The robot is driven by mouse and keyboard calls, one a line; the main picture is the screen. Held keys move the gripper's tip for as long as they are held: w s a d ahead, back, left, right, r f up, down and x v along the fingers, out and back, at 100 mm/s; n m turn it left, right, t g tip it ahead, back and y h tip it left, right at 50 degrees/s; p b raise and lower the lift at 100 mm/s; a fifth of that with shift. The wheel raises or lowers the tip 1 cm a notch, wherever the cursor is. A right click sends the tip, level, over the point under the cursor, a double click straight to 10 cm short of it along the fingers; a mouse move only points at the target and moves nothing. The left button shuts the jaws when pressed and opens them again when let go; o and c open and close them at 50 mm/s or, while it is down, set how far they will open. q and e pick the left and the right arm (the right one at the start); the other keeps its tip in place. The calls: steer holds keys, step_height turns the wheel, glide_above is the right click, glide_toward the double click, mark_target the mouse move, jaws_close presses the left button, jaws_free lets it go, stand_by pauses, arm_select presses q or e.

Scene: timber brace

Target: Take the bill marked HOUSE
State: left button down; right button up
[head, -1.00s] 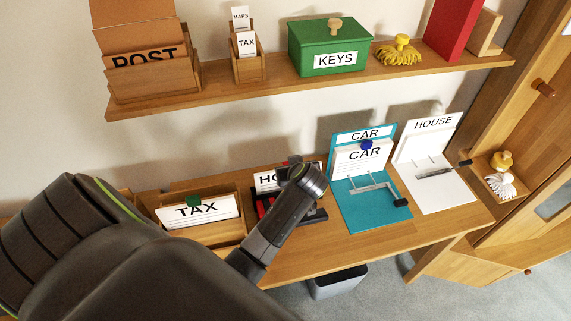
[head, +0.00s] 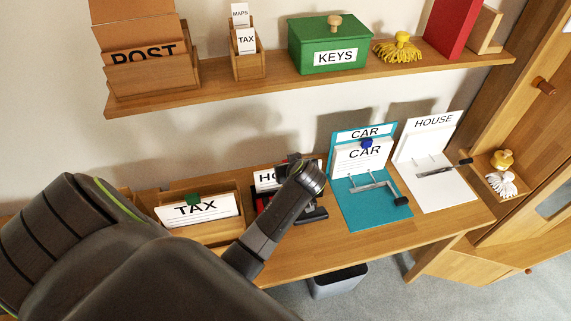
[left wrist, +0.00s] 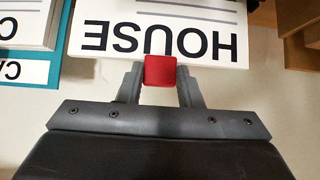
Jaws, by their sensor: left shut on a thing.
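A white bill marked HOUSE (left wrist: 215,22) fills the top of the left wrist view, its letters upside down there. A red tab (left wrist: 160,75) sits at its near edge. My left gripper (left wrist: 160,82) is shut on this red tab, one finger on each side. In the head view the bill (head: 264,177) shows only its first letters, with my left wrist hiding the rest. Whether the bill touches what is below it cannot be told. My right gripper is not in view.
A wooden TAX tray (head: 242,215) stands left of the bill. A blue CAR board (head: 350,205) and a white HOUSE board (head: 445,190) stand to the right. The shelf (head: 280,83) above holds a green KEYS box (head: 310,40). A bin (head: 335,285) is below.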

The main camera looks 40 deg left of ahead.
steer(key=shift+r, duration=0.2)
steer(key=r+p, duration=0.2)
steer(key=p, duration=0.1)
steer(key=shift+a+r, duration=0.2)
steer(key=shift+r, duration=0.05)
stand_by(0.4)
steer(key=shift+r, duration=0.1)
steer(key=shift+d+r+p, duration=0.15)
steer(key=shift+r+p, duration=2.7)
steer(key=shift+p, duration=0.05)
